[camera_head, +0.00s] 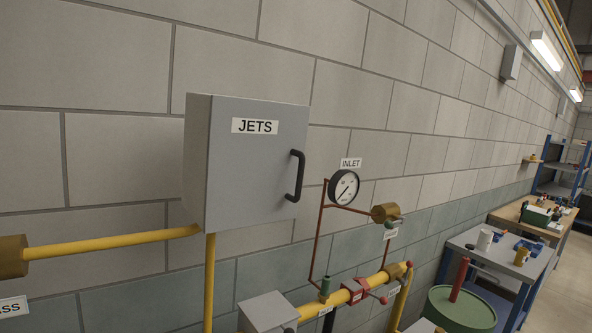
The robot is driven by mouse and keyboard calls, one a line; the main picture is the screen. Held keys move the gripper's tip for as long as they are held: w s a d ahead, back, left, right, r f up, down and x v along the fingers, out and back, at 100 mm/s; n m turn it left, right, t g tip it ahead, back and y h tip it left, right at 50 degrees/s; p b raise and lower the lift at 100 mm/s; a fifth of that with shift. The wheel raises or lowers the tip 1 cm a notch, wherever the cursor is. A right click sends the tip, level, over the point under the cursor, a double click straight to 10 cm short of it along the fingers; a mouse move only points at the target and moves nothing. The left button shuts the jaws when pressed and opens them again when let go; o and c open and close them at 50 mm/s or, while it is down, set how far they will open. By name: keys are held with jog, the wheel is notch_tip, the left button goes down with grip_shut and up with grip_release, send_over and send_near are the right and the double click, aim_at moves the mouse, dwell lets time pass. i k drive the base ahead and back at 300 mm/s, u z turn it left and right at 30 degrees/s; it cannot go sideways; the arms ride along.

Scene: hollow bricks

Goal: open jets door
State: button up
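A grey wall box labelled JETS (252,165) is mounted on the block wall at centre left. Its front door is shut. A black bar handle (295,176) stands upright on the right side of the door. My gripper does not show in this view, so its place relative to the handle cannot be seen.
Yellow pipes (110,245) run into the box from the left and below. Right of it are a round gauge (343,187) labelled INLET, red piping and valves. A smaller grey box (268,311) sits below. Workbenches (499,252) and a green drum (460,309) stand at right.

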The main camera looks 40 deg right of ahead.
aim_at(257, 158)
jog(key=u, duration=0.05)
jog(key=i, duration=1)
jog(key=z, duration=0.1)
